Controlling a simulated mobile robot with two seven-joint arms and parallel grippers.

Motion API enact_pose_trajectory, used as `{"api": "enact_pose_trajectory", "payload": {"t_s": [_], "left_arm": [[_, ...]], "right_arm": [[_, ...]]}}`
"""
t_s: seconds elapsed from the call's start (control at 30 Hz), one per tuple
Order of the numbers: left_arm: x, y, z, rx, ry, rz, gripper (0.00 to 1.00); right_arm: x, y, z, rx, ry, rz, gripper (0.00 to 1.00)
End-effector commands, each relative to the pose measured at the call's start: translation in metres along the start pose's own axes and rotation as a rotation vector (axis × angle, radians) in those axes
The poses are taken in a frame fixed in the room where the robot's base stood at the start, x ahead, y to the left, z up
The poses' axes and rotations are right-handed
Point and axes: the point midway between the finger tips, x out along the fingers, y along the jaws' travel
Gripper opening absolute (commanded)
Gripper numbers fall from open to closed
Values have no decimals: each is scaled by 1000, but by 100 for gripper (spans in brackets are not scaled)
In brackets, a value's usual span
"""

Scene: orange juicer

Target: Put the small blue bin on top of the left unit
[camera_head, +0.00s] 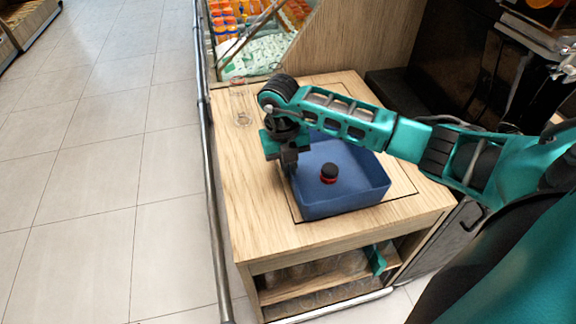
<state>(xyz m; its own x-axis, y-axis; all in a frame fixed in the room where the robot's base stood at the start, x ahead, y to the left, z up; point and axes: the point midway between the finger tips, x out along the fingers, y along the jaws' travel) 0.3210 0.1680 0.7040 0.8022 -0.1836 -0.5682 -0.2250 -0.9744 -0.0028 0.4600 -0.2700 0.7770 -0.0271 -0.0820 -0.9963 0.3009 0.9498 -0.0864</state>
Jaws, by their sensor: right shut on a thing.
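The small blue bin (345,205) is an open, shallow box. It sits on the wooden top of a unit (250,225), over a dark outlined panel, and looks upright. A small black and red object (328,174) shows inside the bin. My right gripper (289,166) reaches in from the right across the bin and points down at its left wall. It is shut on that wall; the fingertips are partly hidden in shadow. My right arm covers the bin's far edge. My left gripper is not in view.
Clear glass items (242,108) stand at the back left of the wooden top. A metal rail (207,150) runs along the unit's left side. Shelves with glassware (310,272) are below. A display with bottles (245,15) stands behind. The tiled floor (90,160) at left is clear.

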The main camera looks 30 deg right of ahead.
Motion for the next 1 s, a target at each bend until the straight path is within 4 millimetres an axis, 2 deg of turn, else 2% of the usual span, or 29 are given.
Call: {"api": "enact_pose_trajectory", "payload": {"t_s": [0.37, 0.4, 0.63, 0.87, 1.0], "left_arm": [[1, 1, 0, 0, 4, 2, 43], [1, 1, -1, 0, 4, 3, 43], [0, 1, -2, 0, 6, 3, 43], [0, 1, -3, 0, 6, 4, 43], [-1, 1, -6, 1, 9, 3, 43]], "right_arm": [[6, 1, 1, 0, -2, 1, 0], [5, 1, 0, 0, -2, 1, 12], [4, 0, 0, 0, -1, 1, 34], [4, 0, 0, 0, -1, 1, 34], [-7, 0, 1, 0, -4, 2, 34]]}}
